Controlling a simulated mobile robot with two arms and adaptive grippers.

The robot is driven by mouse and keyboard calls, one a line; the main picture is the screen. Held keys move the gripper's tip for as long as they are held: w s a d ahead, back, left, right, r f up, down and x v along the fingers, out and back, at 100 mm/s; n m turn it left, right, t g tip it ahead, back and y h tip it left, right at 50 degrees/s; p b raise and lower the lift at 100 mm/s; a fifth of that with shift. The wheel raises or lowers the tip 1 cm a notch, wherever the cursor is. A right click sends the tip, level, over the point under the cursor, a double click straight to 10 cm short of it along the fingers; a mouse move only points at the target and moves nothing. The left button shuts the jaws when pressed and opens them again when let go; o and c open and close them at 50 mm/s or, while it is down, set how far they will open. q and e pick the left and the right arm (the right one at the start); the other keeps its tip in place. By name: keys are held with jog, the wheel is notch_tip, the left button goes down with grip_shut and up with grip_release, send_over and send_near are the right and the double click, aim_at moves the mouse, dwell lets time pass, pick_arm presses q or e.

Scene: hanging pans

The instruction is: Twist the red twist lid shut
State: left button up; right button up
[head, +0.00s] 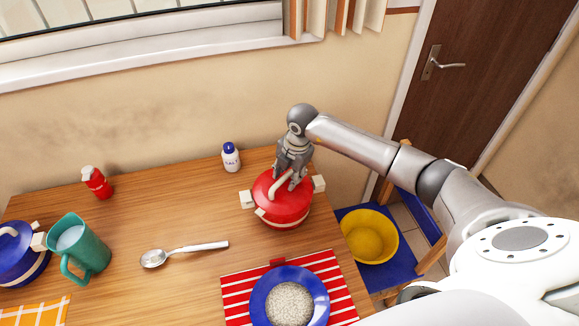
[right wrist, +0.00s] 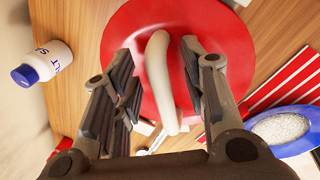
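The red twist lid (head: 297,205) sits on the red pot (head: 285,224) near the table's right edge. A curved white handle (right wrist: 158,75) runs across the lid's top. My right gripper (head: 286,178) is over the lid, pointing down, with its fingers on either side of the handle. In the right wrist view the red lid (right wrist: 220,30) fills the middle, and gaps show between the handle and both fingers, so the gripper is open. The lid's seam with the pot is partly hidden. My left gripper is not in view.
A salt bottle (head: 231,157) stands behind the pot. A blue plate (head: 260,298) on a striped mat (head: 235,285) lies in front. A spoon (head: 190,250), green pitcher (head: 92,250), red bottle (head: 97,183) and blue pot (head: 20,265) are to the left. A yellow bowl (head: 370,235) is beyond the right edge.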

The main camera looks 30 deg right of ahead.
jog(key=shift+f, duration=0.1)
jog(key=c, duration=0.5)
grip_shut()
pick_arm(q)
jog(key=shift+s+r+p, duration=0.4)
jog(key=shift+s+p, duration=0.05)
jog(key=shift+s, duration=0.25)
pick_arm(e)
jog(key=shift+m, duration=0.9)
jog(key=shift+r+m+h+p, duration=0.2)
jog(key=shift+m+h+p, duration=0.15)
jog(key=shift+m, duration=0.25)
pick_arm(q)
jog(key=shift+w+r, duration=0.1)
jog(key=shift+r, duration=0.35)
pick_arm(e)
jog(key=shift+f+m, duration=0.1)
jog(key=shift+m, duration=0.2)
